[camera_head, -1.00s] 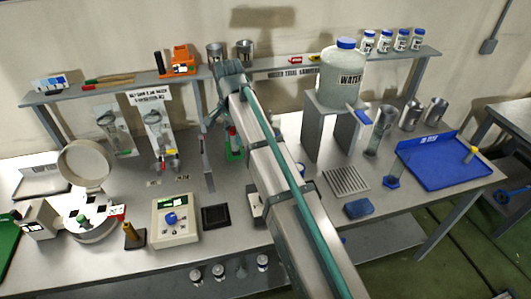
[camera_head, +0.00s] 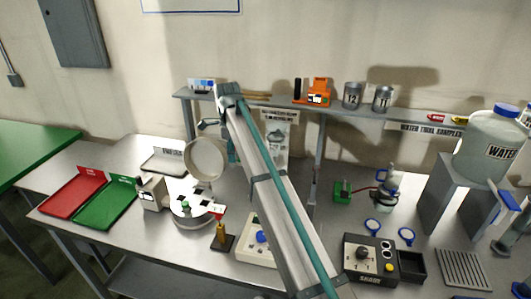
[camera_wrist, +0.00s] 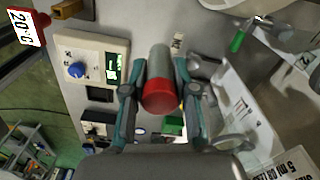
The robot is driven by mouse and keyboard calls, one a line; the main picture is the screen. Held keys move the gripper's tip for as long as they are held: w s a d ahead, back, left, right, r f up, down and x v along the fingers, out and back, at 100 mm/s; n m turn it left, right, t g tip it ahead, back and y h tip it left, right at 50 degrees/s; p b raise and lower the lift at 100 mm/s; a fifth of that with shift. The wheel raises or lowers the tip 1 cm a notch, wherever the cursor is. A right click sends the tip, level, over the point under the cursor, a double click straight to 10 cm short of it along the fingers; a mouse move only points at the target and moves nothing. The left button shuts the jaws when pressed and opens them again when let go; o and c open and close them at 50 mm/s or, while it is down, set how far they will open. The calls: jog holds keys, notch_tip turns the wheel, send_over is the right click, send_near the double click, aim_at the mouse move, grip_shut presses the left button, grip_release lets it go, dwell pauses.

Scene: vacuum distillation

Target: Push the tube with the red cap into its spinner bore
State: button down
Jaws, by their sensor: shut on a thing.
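In the wrist view, my gripper (camera_wrist: 160,70) is shut on the tube with the red cap (camera_wrist: 160,98). The red cap faces the camera and the grey tube body points away between the two fingers. The tube's far end is hidden. In the head view, my arm hides most of the gripper, and I cannot make out the tube there. The spinner (camera_head: 192,212) is the round white machine at left, with its round lid (camera_head: 205,159) raised. My gripper end is just right of the lid. The individual bores are too small to tell.
A control box with a blue knob (camera_wrist: 77,70) lies below in the wrist view. A brass post (camera_head: 221,238) stands in front of the spinner. Red (camera_head: 74,193) and green (camera_head: 106,206) trays lie at left. A shelf (camera_head: 280,107) runs behind. A water bottle (camera_head: 490,148) stands at right.

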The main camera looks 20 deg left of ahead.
jog(key=b, duration=0.2)
send_over(197, 187)
jog(key=s+d, duration=0.2)
notch_tip(197, 187, down, 6)
jog(key=f, duration=0.1)
notch_tip(197, 187, down, 5)
jog(key=b, duration=0.2)
jog(key=shift+b, duration=0.3)
jog(key=shift+f+p, duration=0.4)
dwell(1.3)
jog(key=shift+f+b, duration=0.45)
jog(key=shift+f, duration=1.5)
jog(key=c, duration=0.8)
grip_release()
notch_tip(197, 187, up, 12)
jog(key=shift+r, duration=0.1)
